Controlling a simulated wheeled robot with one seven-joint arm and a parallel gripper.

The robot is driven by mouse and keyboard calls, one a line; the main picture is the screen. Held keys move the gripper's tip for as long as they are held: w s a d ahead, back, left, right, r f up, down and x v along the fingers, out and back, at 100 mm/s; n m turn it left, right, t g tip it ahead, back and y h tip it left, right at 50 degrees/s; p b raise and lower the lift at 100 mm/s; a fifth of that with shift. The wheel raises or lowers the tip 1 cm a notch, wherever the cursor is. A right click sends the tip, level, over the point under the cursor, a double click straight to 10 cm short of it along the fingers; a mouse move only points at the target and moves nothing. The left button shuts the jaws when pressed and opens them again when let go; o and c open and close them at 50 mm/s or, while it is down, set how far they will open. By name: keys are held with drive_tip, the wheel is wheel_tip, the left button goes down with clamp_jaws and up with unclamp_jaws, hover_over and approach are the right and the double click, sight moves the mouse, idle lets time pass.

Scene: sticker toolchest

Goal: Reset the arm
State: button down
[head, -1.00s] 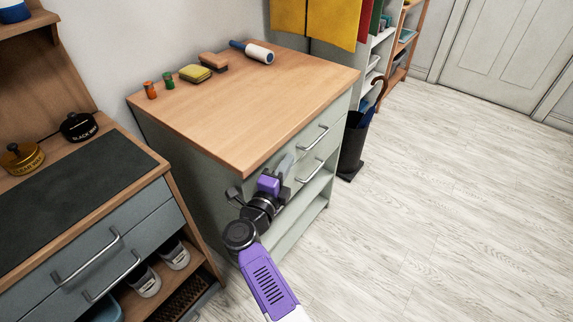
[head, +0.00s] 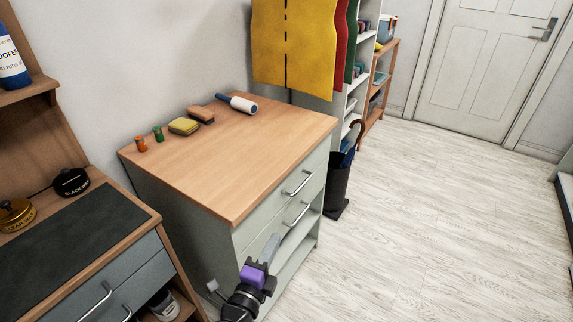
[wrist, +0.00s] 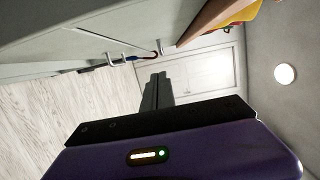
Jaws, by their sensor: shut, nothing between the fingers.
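My gripper (head: 270,248) is at the lower middle of the head view, in front of the grey-green drawer chest (head: 205,232) with the wooden top. Its fingers are shut and empty. In the wrist view my gripper's dark fingers (wrist: 156,92) are together, with the white door (wrist: 205,78) beyond them. In the head view the fingers overlap the chest's front below the drawer handles (head: 297,183); I cannot tell how wide the gap is. Both chest drawers look closed.
On the chest top are a lint roller (head: 238,102), a brush (head: 201,114), a yellow sponge (head: 184,126) and two small spools (head: 141,144). A dark umbrella stand (head: 337,184) stands right of the chest. A bench (head: 85,225) is at left.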

drive_tip(key=s+d+f+n+t+y, duration=0.1)
drive_tip(key=s+d+n, duration=0.2)
drive_tip(key=s+d, duration=0.3)
drive_tip(key=s+d+f+n+t+y, duration=0.1)
drive_tip(key=s+d+n+t, duration=0.2)
drive_tip(key=d, duration=0.6)
drive_tip(key=s+d+r+n+g+y, duration=0.15)
drive_tip(key=s+d+n, duration=0.25)
drive_tip(key=s, duration=0.5)
drive_tip(key=s+d+r+n+y, duration=0.2)
drive_tip(key=s+d+n, duration=0.25)
drive_tip(key=s, duration=0.45)
drive_tip(key=s+d+r+n+g, duration=0.1)
drive_tip(key=s+r+n+g, duration=0.15)
drive_tip(key=s, duration=0.55)
drive_tip(key=s+d+r+n+g, duration=0.1)
drive_tip(key=s+r+n+g, duration=0.1)
drive_tip(key=s+r+n, duration=0.35)
wheel_tip(320, 180, up, 11)
drive_tip(key=s+m+p, duration=0.1)
drive_tip(key=s+p, duration=0.1)
drive_tip(key=p, duration=1)
drive_tip(key=shift+d, duration=0.2)
drive_tip(key=shift+s+f, duration=0.1)
